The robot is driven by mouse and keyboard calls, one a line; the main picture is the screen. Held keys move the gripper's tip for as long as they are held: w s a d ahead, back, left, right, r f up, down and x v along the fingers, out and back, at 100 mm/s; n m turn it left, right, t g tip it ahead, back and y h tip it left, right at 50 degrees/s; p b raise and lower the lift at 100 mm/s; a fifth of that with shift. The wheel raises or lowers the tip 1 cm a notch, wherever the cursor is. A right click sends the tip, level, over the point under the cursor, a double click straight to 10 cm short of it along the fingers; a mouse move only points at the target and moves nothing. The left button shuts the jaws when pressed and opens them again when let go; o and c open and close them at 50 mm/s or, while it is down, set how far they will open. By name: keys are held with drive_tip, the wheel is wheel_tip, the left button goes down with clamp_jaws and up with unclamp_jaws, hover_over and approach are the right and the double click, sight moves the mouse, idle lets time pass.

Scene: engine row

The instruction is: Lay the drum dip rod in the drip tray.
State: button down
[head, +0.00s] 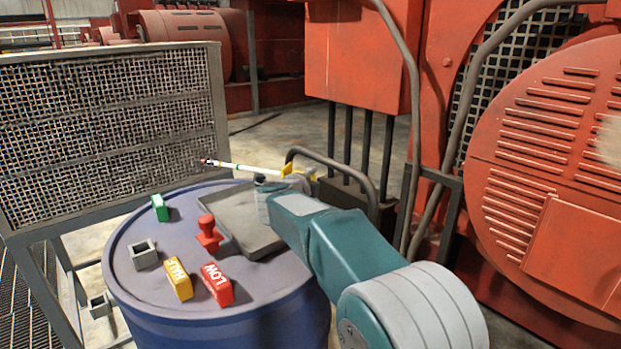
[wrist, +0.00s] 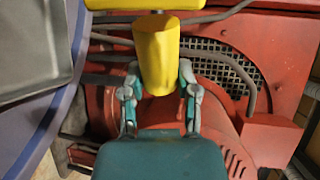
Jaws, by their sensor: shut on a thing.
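The drum dip rod (head: 245,168) is a thin white rod with a dark and red tip at its left end and a yellow grip at its right end. In the head view it lies nearly level across the tray's far side, seemingly raised. My gripper (head: 298,182) is at the yellow end, partly hidden by my arm. In the wrist view my gripper (wrist: 158,78) is shut on the yellow grip (wrist: 157,50). The drip tray (head: 238,224) is grey and shallow, on the blue drum, partly behind my arm. It also shows at the upper left of the wrist view (wrist: 30,50).
On the drum top (head: 135,255) stand a green block (head: 159,208), a red knobbed plug (head: 208,234), a grey hollow block (head: 143,254), a yellow HALF block (head: 178,279) and a red LOW block (head: 217,285). A mesh guard (head: 110,130) stands behind left; red machinery (head: 540,180) stands right.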

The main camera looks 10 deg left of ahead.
drive_tip(key=shift+a+f, duration=0.2)
drive_tip(key=shift+f, duration=0.8)
drive_tip(key=shift+d+f, duration=0.1)
drive_tip(key=shift+f, duration=3.2)
drive_tip(key=shift+c, duration=1.3)
unclamp_jaws()
drive_tip(key=v, duration=1.2)
drive_tip(key=shift+w, duration=0.1)
